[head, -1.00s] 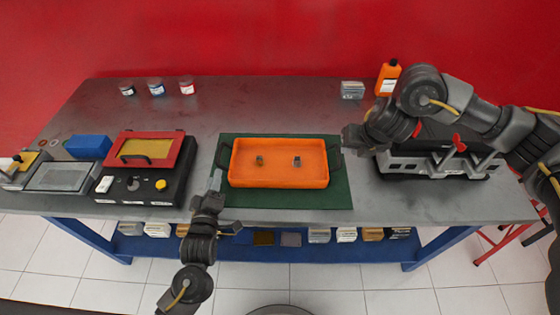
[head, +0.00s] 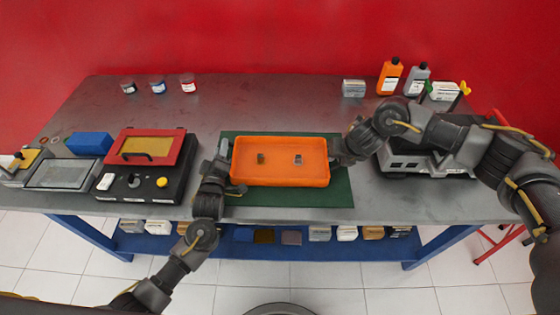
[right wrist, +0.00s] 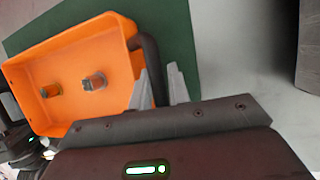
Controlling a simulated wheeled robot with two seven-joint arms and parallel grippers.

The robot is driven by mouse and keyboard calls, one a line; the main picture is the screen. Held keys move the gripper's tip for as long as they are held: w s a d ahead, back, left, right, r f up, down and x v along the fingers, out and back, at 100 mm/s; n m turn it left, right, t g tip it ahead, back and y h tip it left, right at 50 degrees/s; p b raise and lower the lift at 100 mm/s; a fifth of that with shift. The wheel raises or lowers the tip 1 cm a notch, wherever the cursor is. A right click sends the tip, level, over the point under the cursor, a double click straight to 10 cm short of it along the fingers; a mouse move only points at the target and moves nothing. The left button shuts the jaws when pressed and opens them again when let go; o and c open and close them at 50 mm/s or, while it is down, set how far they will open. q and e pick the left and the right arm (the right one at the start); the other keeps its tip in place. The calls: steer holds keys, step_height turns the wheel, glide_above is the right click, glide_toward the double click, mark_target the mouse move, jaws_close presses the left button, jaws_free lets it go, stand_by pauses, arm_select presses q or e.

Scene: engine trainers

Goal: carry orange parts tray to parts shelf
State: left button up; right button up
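The orange parts tray (head: 280,181) lies on the green mat (head: 290,199) on the bench, with two small metallic parts inside. It also shows in the right wrist view (right wrist: 60,118). My left gripper (head: 219,160) is at the tray's left end; its fingertips are too small and covered to tell open from shut. My right gripper (head: 342,153) is at the tray's right end. In the right wrist view its fingers (right wrist: 160,86) stand apart, with the tray's dark handle (right wrist: 149,55) between them. The left handle is mostly hidden by my left gripper.
A black box with a red frame (head: 150,150) stands close left of my left gripper. A grey-and-black unit (head: 400,163) stands right of the mat. Bottles (head: 388,78) and jars (head: 157,86) stand at the back. A blue shelf (head: 280,249) under the bench holds several small boxes.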

arm_select(q)
steer(key=c, duration=0.3)
arm_select(e)
steer(key=c, duration=0.4)
arm_select(q)
jaws_close()
steer(key=shift+r, duration=0.15)
arm_select(e)
steer(key=shift+r, duration=0.1)
